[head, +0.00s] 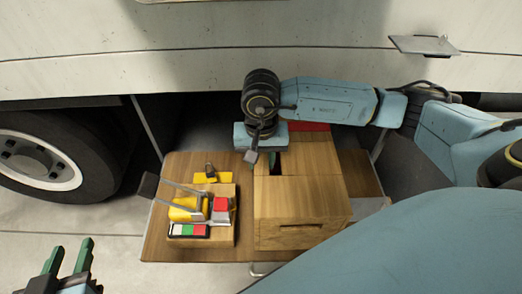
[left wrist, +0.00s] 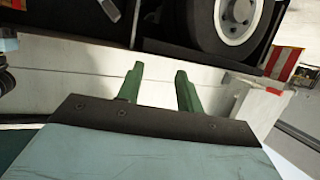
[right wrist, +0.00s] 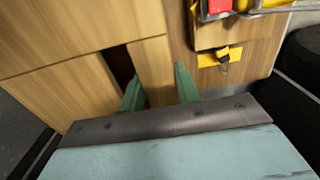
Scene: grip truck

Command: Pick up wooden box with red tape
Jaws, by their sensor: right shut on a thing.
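The wooden box (head: 298,205) stands on the right part of a wooden table, with a dark slot in its top and a recess in its front face. A red patch (head: 310,127) shows at its far end, partly behind my arm. My right gripper (right wrist: 157,88) is shut on the box's wooden strip beside the slot. In the right wrist view one green finger is at the slot and the other is on the outer side of the wooden box (right wrist: 75,32). My left gripper (head: 70,258) is open and empty, low at the left, off the table.
On the table (head: 156,225), left of the box, a smaller wooden block (head: 222,238) carries yellow, red and green items with grey bars. A yellow piece with a black clip (head: 212,176) lies behind it. A truck body (head: 200,60) overhangs the back; its wheel (head: 50,165) is at left.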

